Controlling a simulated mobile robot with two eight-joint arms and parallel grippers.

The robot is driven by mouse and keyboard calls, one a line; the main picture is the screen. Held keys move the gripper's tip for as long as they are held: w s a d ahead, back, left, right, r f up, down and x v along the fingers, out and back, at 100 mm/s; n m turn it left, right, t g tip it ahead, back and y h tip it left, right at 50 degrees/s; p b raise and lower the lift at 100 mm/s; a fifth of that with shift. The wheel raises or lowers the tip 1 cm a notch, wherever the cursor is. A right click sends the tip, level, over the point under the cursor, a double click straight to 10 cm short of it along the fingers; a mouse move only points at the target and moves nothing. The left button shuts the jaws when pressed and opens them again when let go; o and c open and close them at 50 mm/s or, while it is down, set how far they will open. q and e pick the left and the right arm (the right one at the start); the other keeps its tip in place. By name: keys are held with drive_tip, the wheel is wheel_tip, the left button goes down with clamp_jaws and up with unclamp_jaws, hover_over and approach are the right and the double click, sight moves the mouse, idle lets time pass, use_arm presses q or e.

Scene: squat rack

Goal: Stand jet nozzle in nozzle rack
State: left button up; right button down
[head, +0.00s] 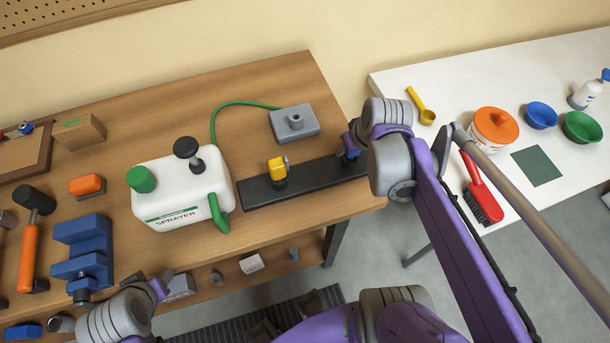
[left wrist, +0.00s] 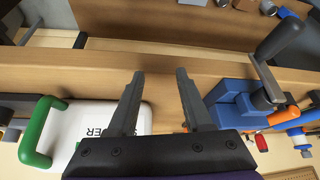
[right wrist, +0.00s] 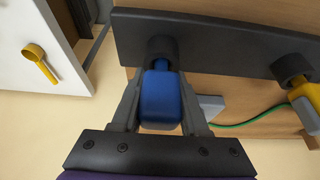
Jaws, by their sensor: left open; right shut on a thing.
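The nozzle rack (head: 320,180) is a long black bar near the right end of the wooden bench, with round black sockets. A yellow nozzle (head: 278,165) stands in its left socket. My right gripper (head: 350,150) is shut on a blue nozzle (right wrist: 160,97), seemingly the jet nozzle, at the rack's right end. In the right wrist view, the blue nozzle's narrow neck meets the black socket (right wrist: 161,48); how deep it sits is hidden. My left gripper (left wrist: 160,75) is open and empty by the bench's front edge, between the sprayer and the blue vise.
A white sprayer (head: 180,190) stands left of the rack, and its green hose (head: 225,108) runs behind to a grey block (head: 295,123). A blue vise (head: 85,250) is at the front left. A white table (head: 450,90) with bowls and a red brush stands right, across a gap.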

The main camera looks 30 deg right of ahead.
drive_tip(key=shift+f, duration=0.15)
drive_tip(key=shift+c, duration=1.7)
unclamp_jaws()
drive_tip(key=shift+o, duration=0.3)
drive_tip(key=shift+o, duration=1.4)
